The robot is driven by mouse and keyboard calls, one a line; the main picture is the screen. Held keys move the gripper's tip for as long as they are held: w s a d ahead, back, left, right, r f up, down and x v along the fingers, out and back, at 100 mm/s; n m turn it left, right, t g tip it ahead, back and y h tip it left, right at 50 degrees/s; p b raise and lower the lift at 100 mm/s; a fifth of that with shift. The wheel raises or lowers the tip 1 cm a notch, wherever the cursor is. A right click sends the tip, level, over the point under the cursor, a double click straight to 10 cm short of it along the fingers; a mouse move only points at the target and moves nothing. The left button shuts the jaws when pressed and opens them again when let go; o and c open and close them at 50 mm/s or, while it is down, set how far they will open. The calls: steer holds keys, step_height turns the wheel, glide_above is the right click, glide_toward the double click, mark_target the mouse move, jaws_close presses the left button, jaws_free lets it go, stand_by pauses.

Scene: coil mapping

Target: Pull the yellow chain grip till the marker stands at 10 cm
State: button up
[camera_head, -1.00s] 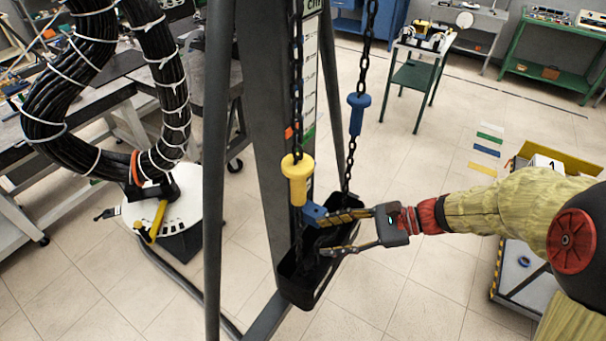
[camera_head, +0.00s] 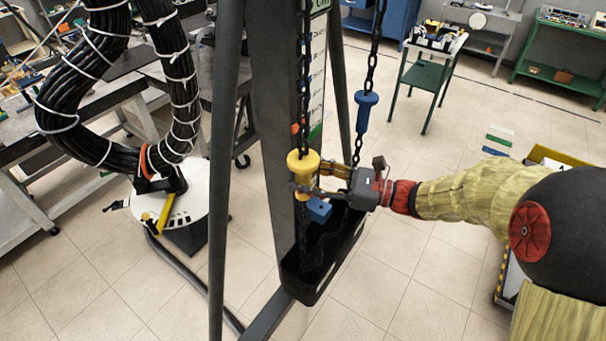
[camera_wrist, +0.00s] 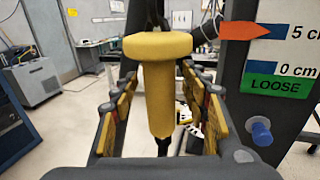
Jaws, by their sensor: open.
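The yellow chain grip (camera_head: 303,163) hangs upright on a dark chain beside the grey post. It also shows in the wrist view (camera_wrist: 158,85), with a wide collar above a narrower shaft. My gripper (camera_head: 304,190) is open, with one finger on each side of the shaft; I cannot tell whether either finger touches it. The orange marker (camera_wrist: 246,30) points at the 5 cm line on the white scale (camera_wrist: 285,55). Below are a 0 cm line and a green LOOSE band (camera_wrist: 276,83). The marker is small in the head view (camera_head: 296,129).
A blue grip (camera_head: 365,110) hangs on the chain to the right. A black open bin (camera_head: 315,275) is under the chains, and a blue knob (camera_head: 319,209) sits close to my fingers. Frame legs (camera_head: 224,200) stand left.

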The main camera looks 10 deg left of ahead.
steer(key=shift+a, duration=0.25)
steer(key=shift+c, duration=0.7)
jaws_close()
